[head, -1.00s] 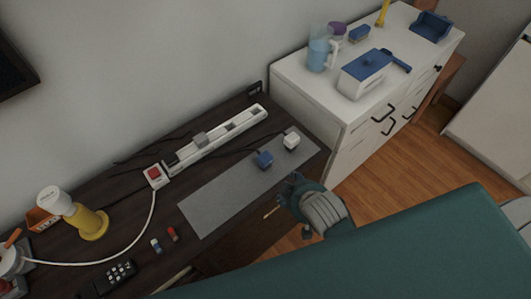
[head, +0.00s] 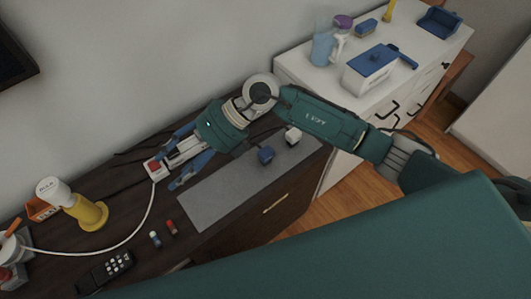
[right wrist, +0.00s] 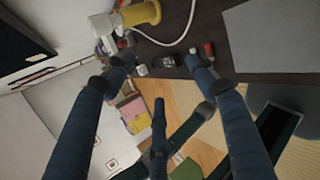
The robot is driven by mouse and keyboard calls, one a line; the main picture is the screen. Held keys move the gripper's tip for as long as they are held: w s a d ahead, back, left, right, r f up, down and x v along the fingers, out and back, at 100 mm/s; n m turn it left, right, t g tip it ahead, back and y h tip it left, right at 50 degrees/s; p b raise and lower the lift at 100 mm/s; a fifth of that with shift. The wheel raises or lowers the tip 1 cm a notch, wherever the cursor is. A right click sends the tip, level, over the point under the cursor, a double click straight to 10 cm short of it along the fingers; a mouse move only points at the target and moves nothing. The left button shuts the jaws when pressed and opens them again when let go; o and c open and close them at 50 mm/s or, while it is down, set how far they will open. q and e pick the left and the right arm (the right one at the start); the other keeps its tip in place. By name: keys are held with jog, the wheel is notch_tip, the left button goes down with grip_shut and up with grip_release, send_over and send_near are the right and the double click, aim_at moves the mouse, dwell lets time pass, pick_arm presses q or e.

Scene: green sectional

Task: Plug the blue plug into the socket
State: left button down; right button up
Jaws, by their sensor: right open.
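The blue plug (head: 266,155) lies on the grey mat (head: 215,196) on the dark desk, with a black cable behind it. The white power strip (head: 184,152) with the sockets lies along the wall side and is mostly hidden under my right gripper and arm. My right gripper (head: 168,162) is open and empty, its blue fingers spread above the left end of the strip, apart from the blue plug. In the right wrist view its fingers (right wrist: 155,62) are spread with nothing between them. My left gripper is not in view.
A white plug (head: 293,137) lies beside the blue one. A white cabinet (head: 330,95) stands right. The mat's left part is clear.

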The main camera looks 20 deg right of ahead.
jog(key=w+d+f+h, duration=0.2)
jog(key=d+h, duration=0.1)
jog(key=d, duration=0.4)
jog(key=w+d+f+h, duration=0.2)
jog(key=d+h, duration=0.2)
jog(key=d, duration=0.4)
jog(key=w+d+f+t+h, duration=0.1)
jog(key=w+d+f+h, duration=0.1)
jog(key=d, duration=0.6)
jog(key=shift+w+d+h, duration=0.15)
jog(key=shift+w+h, duration=0.3)
jog(key=shift+h, duration=0.45)
jog(key=p, duration=0.1)
send_over(266, 151)
notch_tip(266, 151, down, 4)
jog(key=shift+s+f, duration=0.15)
jog(key=shift+f, duration=0.1)
notch_tip(266, 151, down, 6)
jog(key=p, duration=0.2)
jog(key=shift+r+p, duration=0.25)
jog(key=shift+p, duration=0.05)
jog(key=shift+f, duration=0.2)
jog(key=c, duration=1.3)
jog(key=shift+o, duration=0.2)
jog(key=shift+r, duration=0.1)
